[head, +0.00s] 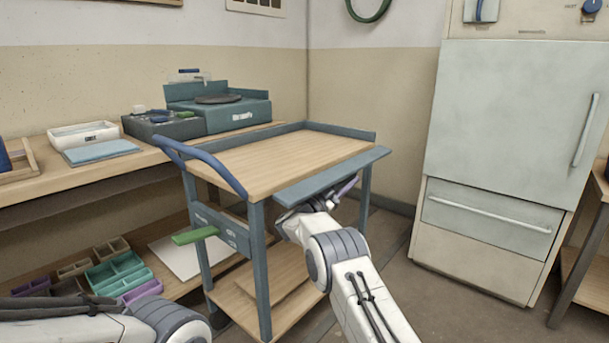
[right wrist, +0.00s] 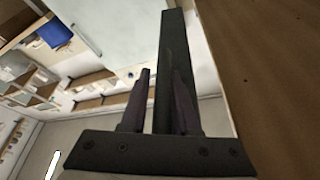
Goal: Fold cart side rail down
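The cart (head: 285,160) has a wooden top with blue-grey rails. Its near-right side rail (head: 330,178) is a long flat board along the edge of the top, tilted outward. My right gripper (head: 345,188) is at that rail's outer edge, partly hidden below it. In the right wrist view the dark rail (right wrist: 174,30) runs between the two purple fingers (right wrist: 160,100), which are close together on it. A thin gap seems to show by one finger. My left arm shows at the lower left, but its gripper is out of view.
A workbench (head: 40,190) with a tray and a blue-grey wheel unit (head: 225,110) stands behind and left of the cart. A pale cabinet (head: 510,120) stands right, with open floor between.

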